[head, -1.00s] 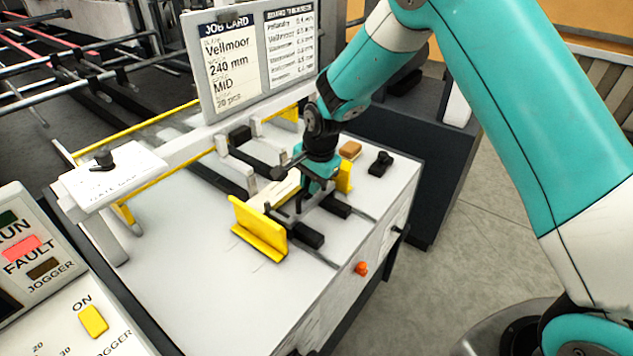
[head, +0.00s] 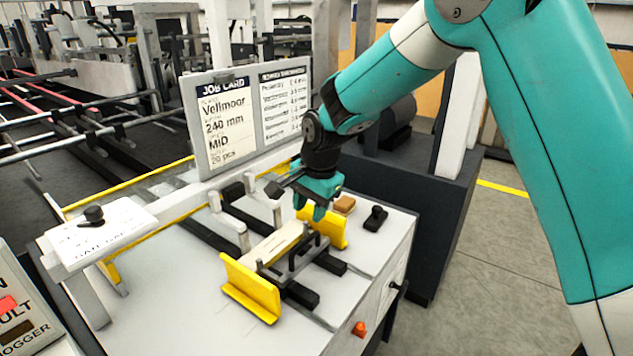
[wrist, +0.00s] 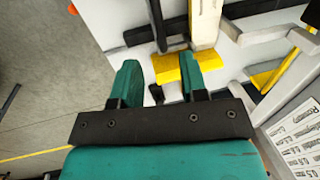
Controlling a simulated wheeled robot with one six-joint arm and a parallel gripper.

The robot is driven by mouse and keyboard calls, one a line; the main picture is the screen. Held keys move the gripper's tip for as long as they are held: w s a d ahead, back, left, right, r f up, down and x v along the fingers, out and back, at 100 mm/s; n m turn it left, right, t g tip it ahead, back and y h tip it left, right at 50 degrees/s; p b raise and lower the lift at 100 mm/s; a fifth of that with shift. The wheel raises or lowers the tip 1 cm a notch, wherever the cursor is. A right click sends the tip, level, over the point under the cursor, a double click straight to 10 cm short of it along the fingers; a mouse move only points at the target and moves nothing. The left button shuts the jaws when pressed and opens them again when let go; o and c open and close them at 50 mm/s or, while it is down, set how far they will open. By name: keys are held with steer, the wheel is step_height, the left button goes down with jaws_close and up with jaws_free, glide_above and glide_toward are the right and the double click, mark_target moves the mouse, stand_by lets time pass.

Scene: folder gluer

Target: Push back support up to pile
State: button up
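The pile (head: 275,243) is a low cream stack lying between two yellow side guides, the near one (head: 250,290) and the far one (head: 335,230). The back support (head: 293,262) is a grey bar with dark upright posts, along the pile's right side. My gripper (head: 318,208) is above the far end of the support and the far guide, clear of both. In the wrist view its teal fingers (wrist: 160,82) are apart with nothing held between them. The pile (wrist: 207,22) shows beyond them.
A brown block (head: 344,205) and a black knob-like piece (head: 376,218) lie right of the far guide. The job card board (head: 245,118) stands behind the table. An orange button (head: 359,329) is on the table's front. The table's near left area is clear.

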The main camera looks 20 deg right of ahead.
step_height(320, 180, up, 8)
steer(key=s+d, duration=0.1)
steer(key=shift+s+b, duration=0.15)
steer(key=shift+b, duration=0.15)
steer(key=shift+f, duration=0.1)
steer(key=s+a+r+n+g+y, duration=0.1)
steer(key=s+n, duration=0.8)
steer(key=s, duration=0.6)
steer(key=s+a+n+y, duration=0.2)
steer(key=s+n, duration=0.7)
steer(key=s, duration=0.5)
steer(key=shift+s+r+g, duration=0.35)
steer(key=shift+g, duration=0.05)
